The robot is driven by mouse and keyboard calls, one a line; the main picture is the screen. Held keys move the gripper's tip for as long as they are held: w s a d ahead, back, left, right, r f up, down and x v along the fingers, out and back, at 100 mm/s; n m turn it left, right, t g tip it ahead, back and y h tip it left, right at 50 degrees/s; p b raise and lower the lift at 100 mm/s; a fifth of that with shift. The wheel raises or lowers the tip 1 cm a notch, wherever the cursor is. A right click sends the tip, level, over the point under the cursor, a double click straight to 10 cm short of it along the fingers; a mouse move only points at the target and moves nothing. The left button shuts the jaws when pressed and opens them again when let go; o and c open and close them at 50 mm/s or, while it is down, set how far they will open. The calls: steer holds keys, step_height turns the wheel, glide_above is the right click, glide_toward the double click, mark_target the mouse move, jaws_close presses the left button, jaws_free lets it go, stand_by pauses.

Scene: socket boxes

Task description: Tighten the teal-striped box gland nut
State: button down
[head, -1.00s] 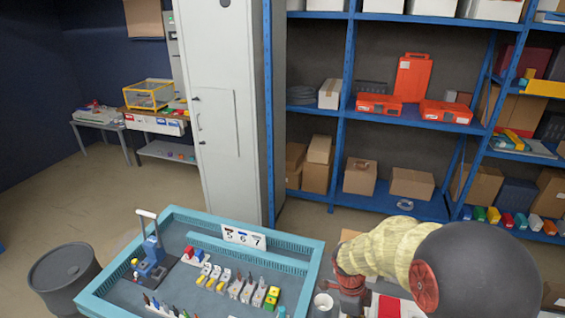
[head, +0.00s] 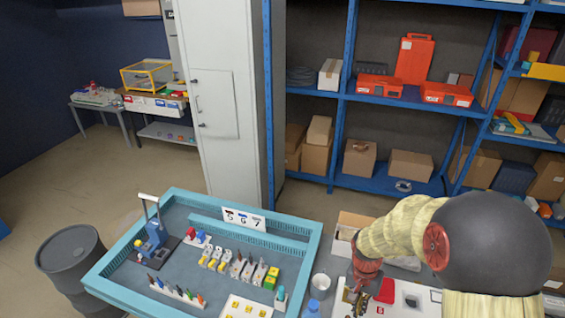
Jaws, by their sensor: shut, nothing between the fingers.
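My gripper (head: 354,296) is at the lower right, past the cream-sleeved arm and red wrist. It points down over a white work surface (head: 405,297), to the right of the blue tray. Its fingers are small and partly dark here; they are shut with nothing between them. I cannot make out a teal-striped box or its gland nut. The area under my gripper is partly hidden by my arm.
A blue tray (head: 110,262) holds a blue press-like tool (head: 157,240), several small white and yellow blocks (head: 215,257) and a 5-6-7 sign (head: 243,218). A white cup (head: 320,286) and a red item (head: 386,291) are near my gripper. A dark barrel (head: 70,258) stands left.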

steer(key=f+n+b, duration=0.1)
steer(key=f+n, duration=0.1)
steer(key=n, duration=0.9)
steer(key=w+f+n+t+b, duration=0.1)
steer(key=f+n, duration=0.2)
steer(key=n, duration=0.8)
steer(key=f+n+y+b, duration=0.1)
steer(key=f+n+b, duration=0.1)
steer(key=n, duration=0.9)
steer(key=shift+w+a+f, duration=0.2)
steer(key=shift+w+a, duration=0.1)
steer(key=shift+a, duration=0.1)
steer(key=shift+s+f, duration=0.25)
